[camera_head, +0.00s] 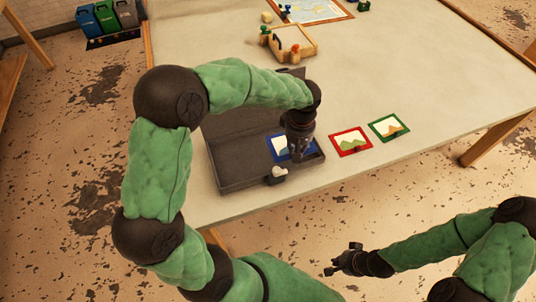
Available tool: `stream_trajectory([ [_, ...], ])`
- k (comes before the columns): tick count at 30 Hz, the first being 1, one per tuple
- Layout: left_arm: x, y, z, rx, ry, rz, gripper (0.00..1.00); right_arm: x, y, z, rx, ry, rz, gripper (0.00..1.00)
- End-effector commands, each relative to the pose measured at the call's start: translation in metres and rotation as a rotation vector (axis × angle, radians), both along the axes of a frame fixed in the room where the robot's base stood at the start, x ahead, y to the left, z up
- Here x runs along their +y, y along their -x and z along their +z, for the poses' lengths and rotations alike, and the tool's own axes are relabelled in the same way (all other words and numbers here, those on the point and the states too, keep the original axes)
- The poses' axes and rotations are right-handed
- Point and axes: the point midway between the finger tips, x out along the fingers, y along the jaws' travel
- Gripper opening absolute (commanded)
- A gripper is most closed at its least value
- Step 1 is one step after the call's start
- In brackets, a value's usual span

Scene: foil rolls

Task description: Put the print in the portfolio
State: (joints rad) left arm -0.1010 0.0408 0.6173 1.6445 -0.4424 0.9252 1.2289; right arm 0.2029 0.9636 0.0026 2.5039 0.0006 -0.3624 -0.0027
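The portfolio (228,168) is a dark grey, flat case lying open at the table's front edge. A blue-framed print (276,147) shows over its right part; I cannot tell whether it rests inside or is held just above. My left gripper (298,152) points down at this print and covers part of it; its fingertips are hidden. A red-framed print (350,141) and a green-framed print (389,127) lie on the table right of the portfolio. My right gripper (342,260) is open and empty, low in front of the table.
The table (400,70) has free room behind the prints. A wooden box (292,45) with small coloured pegs and a framed map (312,9) stand farther back. A small white object (280,171) is at the portfolio's front edge. Coloured bins (104,19) stand at the back left.

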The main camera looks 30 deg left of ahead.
Motion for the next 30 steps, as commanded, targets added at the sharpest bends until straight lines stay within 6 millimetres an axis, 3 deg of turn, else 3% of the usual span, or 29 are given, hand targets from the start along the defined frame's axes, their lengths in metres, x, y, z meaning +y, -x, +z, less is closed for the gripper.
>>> stream_trajectory([
  [6,0.048,0.006,-0.023,0.000,0.000,0.006,0.00,0.000,0.000,-0.014,0.000,0.000,0.000,0.00],
  [12,0.074,0.009,-0.056,0.001,0.000,0.002,0.00,0.000,0.000,-0.025,-0.001,0.000,0.000,0.00],
  [23,0.093,0.011,-0.078,0.001,0.001,0.001,0.00,0.000,0.000,-0.032,-0.001,0.000,0.000,0.00],
  [30,0.097,0.012,-0.109,0.001,0.000,-0.001,0.00,0.000,0.000,-0.042,-0.001,0.000,0.000,0.00],
])
